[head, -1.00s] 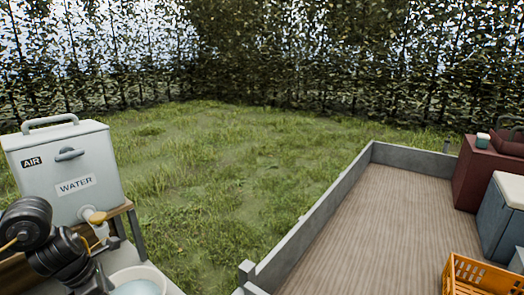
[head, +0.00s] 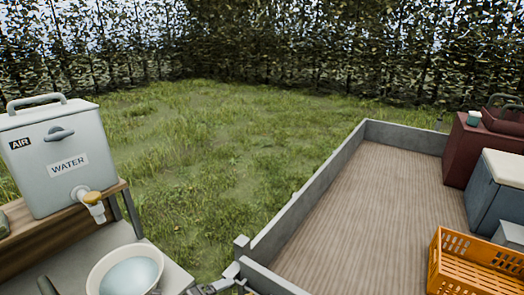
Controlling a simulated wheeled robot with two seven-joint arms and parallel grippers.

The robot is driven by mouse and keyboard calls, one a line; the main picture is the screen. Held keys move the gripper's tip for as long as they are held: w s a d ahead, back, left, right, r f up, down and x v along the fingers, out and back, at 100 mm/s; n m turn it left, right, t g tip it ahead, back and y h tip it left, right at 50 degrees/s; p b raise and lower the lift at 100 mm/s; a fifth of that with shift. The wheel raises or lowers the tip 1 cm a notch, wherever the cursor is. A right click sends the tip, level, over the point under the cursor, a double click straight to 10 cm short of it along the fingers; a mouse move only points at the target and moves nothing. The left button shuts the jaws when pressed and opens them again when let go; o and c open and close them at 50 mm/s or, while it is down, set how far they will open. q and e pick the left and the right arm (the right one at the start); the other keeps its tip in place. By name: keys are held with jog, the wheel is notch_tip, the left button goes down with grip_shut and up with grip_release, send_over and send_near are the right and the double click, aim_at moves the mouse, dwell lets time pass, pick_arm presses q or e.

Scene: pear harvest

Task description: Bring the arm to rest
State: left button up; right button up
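Neither gripper shows in the head view now, and no arm link is clearly visible. A grey-white water dispenser (head: 65,150) labelled "AIR" and "WATER" stands on a wooden shelf (head: 60,233) at the left. Its tap (head: 93,205) with a tan top points down at the front. A white basin (head: 107,270) with pale water in it sits on a grey surface below and to the right of the tap.
A trailer with a wooden floor (head: 365,220) and grey side walls (head: 315,190) fills the right. It carries an orange crate (head: 478,278), a blue-grey box with a white lid (head: 497,195) and a dark red cabinet (head: 475,150). Grass (head: 205,150) lies between, with a tall hedge behind.

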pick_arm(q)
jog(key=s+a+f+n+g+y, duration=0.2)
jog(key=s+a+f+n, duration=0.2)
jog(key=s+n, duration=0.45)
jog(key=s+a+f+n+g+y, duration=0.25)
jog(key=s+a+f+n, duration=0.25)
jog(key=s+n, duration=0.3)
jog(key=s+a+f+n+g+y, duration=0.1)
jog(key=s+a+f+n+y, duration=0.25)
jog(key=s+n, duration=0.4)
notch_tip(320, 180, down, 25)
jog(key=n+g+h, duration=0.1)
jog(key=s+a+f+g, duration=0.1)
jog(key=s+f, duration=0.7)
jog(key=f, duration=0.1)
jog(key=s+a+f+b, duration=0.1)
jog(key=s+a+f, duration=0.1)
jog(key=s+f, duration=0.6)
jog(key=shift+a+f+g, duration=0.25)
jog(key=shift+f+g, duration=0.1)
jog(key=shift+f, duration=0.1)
